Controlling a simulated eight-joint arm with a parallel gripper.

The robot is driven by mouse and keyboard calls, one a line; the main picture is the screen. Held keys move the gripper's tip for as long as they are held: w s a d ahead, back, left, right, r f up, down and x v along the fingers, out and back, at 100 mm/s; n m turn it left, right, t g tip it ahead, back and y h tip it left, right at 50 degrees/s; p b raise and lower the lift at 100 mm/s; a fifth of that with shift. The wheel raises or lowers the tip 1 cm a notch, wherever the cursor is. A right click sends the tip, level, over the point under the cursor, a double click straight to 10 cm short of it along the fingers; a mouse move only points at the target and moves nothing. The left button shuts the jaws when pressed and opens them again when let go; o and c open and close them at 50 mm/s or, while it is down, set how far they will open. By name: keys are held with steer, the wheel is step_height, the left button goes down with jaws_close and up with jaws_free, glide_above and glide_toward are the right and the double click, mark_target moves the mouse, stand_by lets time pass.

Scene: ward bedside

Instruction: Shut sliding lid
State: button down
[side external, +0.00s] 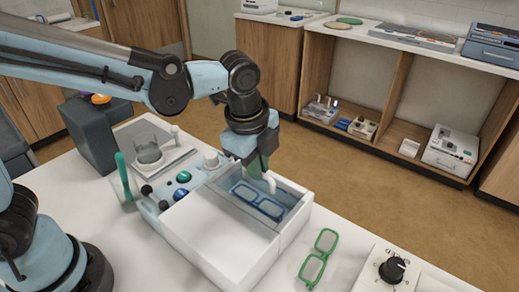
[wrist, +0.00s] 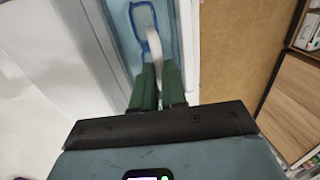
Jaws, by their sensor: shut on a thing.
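A white box (side external: 228,274) stands on the table with a white flat panel (side external: 205,222) over its near left part. Its bluish compartment at the right shows blue-framed glasses (side external: 257,201). My gripper (side external: 264,173) is at the far right end of this compartment, shut on a curved white handle (side external: 270,184). In the wrist view the green fingers of my gripper (wrist: 158,68) close on the white handle (wrist: 154,45), with the blue glasses (wrist: 144,18) just beyond. I cannot tell how the handle joins the lid; the fingers partly hide it.
Green glasses (side external: 318,258) and a white dial unit (side external: 390,272) lie right of the box. A device with a glass beaker (side external: 147,149) and coloured knobs stands to its left. A dark grey case (side external: 92,135) is behind that. Floor opens beyond the table edge.

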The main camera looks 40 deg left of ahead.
steer(key=shift+w, duration=1.8)
steer(key=c, duration=1.2)
jaws_free()
steer(key=shift+o, duration=0.2)
steer(key=shift+s, duration=0.1)
step_height(320, 180, up, 12)
steer(key=s, duration=0.2)
steer(key=shift+s, duration=0.2)
steer(key=shift+f, duration=0.1)
steer(key=s+a+f+n+t, duration=0.2)
steer(key=s+a+f+n, duration=0.2)
steer(key=a+n, duration=0.3)
steer(key=s+a+f+n+t, duration=0.3)
steer(key=a+f+n, duration=0.3)
steer(key=n, duration=0.5)
steer(key=shift+s+a, duration=0.45)
steer(key=shift+a, duration=0.65)
